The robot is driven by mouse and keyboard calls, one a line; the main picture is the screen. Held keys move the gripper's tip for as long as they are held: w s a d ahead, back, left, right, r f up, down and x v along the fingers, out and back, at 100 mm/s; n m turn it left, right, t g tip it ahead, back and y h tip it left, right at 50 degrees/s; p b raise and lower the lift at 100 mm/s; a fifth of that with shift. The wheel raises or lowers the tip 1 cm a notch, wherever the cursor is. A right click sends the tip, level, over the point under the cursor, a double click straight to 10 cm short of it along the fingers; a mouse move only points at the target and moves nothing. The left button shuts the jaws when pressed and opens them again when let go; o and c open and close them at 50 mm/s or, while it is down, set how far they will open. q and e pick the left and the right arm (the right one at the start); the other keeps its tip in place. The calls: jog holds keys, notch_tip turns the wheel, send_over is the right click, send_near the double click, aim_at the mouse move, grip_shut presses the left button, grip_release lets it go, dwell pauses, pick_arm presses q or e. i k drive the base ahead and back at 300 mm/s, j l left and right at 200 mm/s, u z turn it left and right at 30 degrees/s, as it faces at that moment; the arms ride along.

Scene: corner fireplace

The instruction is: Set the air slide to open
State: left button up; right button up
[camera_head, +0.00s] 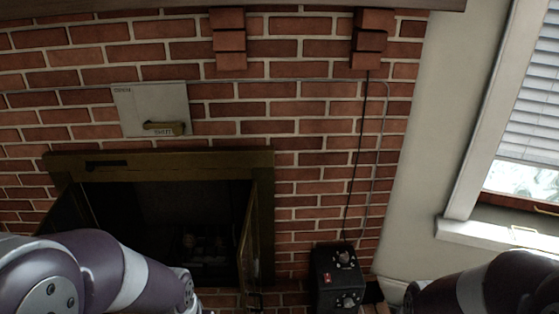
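A dark slot with a small tab (106,164), perhaps the air slide, sits at the left of the brass-coloured top bar of the fireplace frame (215,161). Its setting is too small to tell. Above it, a pale metal plate (150,98) on the brick wall carries a brass handle (163,128) lying nearly level near its lower edge. The plate has small labels at its upper left and lower right that I cannot read clearly. My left arm reaches in at the lower left and my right arm at the lower right. Neither gripper shows.
The fireplace's glazed doors (247,235) stand swung outward beside the dark opening. A black box with knobs and a red switch (337,275) stands right of the fireplace, with a cable above it. A mantel (300,3) crosses the top. A window (525,110) is at the right.

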aim_at(90, 165)
jog(key=l+u, duration=0.75)
